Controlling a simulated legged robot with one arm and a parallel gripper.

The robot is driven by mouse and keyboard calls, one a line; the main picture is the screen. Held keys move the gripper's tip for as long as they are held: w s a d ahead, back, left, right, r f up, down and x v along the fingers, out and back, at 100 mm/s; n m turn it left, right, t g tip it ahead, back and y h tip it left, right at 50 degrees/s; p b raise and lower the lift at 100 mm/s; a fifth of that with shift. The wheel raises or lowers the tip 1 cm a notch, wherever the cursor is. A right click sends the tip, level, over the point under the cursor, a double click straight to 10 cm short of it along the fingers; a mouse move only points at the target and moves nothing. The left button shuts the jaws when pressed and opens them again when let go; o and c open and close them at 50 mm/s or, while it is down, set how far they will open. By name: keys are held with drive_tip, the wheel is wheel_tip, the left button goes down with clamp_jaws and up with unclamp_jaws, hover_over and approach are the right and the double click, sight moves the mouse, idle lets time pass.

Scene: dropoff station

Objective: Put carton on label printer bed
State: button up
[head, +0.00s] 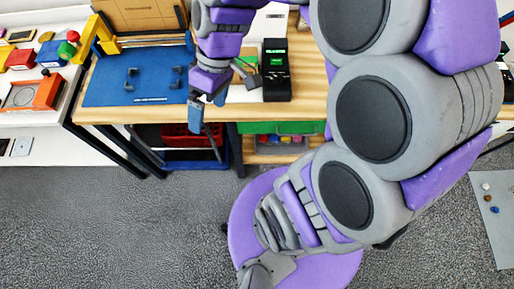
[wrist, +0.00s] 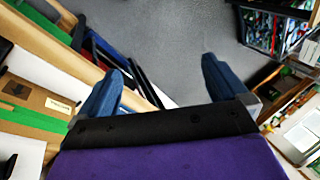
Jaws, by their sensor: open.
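My gripper (head: 207,118) hangs in front of the wooden bench's front edge, fingers pointing down. Its two blue fingers stand wide apart with nothing between them in the wrist view (wrist: 160,88). A brown carton (wrist: 52,104) with a green strip lies left of the fingers in the wrist view, apart from them. In the head view, a small brown and green thing (head: 247,62) beside my gripper may be this carton, partly hidden by my arm. A black device (head: 276,72) with a green screen, perhaps the label printer, stands right of it. I cannot make out its bed.
A blue mat (head: 110,92) with dark brackets covers the bench's left part. A red crate (head: 188,136) sits below the bench. Grey floor in front is clear.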

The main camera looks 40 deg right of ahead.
drive_tip(key=s+d+m+h, duration=0.1)
drive_tip(key=s+m+h, duration=0.1)
drive_tip(key=s, duration=0.5)
drive_tip(key=s+d+f+m+h, duration=0.1)
drive_tip(key=s+m+h, duration=0.1)
drive_tip(key=s+m, duration=0.2)
drive_tip(key=s, duration=0.3)
drive_tip(key=shift+s+d+f, duration=0.15)
drive_tip(key=shift+d+f, duration=0.1)
drive_tip(key=shift+d, duration=0.15)
